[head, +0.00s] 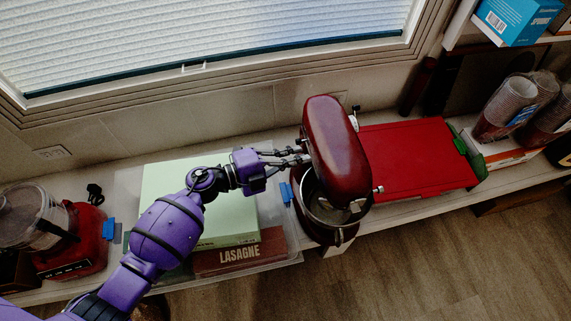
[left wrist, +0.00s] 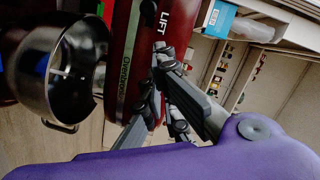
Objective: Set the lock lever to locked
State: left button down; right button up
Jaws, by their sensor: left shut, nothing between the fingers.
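A red stand mixer (head: 337,150) stands on the counter, with a steel bowl (head: 325,212) under its head. In the left wrist view the mixer head (left wrist: 125,60) shows the word LIFT on its side, and the bowl (left wrist: 65,75) is at left. A small dark knob (left wrist: 148,12) sits near that word; I cannot tell whether it is the lock lever or how it is set. My left gripper (head: 304,155) is shut and empty, its fingertips close against the left side of the mixer head. The fingers (left wrist: 160,65) cover part of that side. I cannot tell whether they touch it.
A green box (head: 165,180) and a lasagne box (head: 240,256) lie in a clear tray left of the mixer. A red board (head: 415,152) lies to its right. A red food processor (head: 75,240) stands far left.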

aim_at(311, 139)
pick_arm(q)
jog(key=shift+w+a+f, duration=0.1)
jog(key=shift+w+f, duration=0.35)
jog(key=shift+w+a+f+b, duration=0.1)
jog(key=shift+w+b, duration=0.2)
jog(key=shift+w, duration=0.15)
pick_arm(e)
jog(key=shift+w+f, duration=0.3)
jog(key=shift+w, duration=0.15)
pick_arm(q)
jog(key=shift+w+a+b, duration=0.15)
jog(key=shift+w+a, duration=0.1)
jog(key=shift+w, duration=0.45)
jog(key=shift+w+a+b, duration=0.15)
jog(key=shift+w+a, duration=0.1)
jog(key=shift+w, duration=0.45)
pick_arm(e)
jog(key=shift+s+d+f, duration=0.1)
jog(key=shift+s+f, duration=0.1)
jog(key=shift+f, duration=0.2)
jog(key=shift+r, duration=0.1)
